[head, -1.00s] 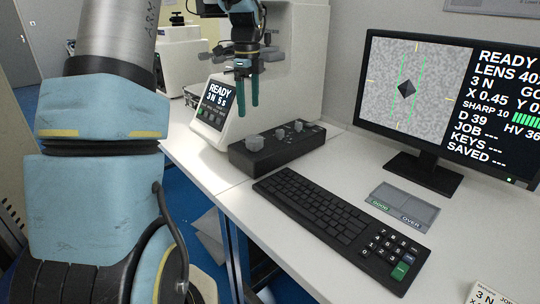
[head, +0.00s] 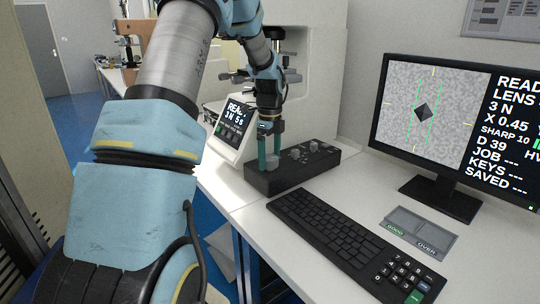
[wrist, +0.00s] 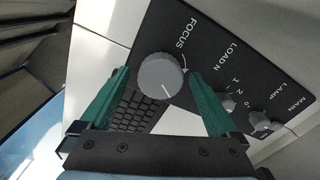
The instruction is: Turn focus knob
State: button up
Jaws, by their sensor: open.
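The focus knob (wrist: 161,76) is a round grey dial with a white pointer line, beside the word FOCUS on the black control box (head: 259,183). In the head view the knob (head: 271,161) shows at the box's left end, partly covered by a finger. My gripper (wrist: 157,98) is open, with its green fingers on either side of the knob in the wrist view. In the head view my gripper (head: 270,158) points down at the knob. I cannot tell whether the fingers touch it.
Smaller LOAD N (wrist: 228,101) and LAMP (wrist: 262,121) knobs sit on the same box. The tester's screen (head: 233,117) stands behind. A keyboard (head: 335,232), a two-part tray (head: 420,228) and a monitor (head: 425,115) with a dark diamond are to the right.

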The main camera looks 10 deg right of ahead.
jog(key=shift+c, duration=0.3)
jog(key=c, duration=1.3)
jog(key=shift+n, duration=0.3)
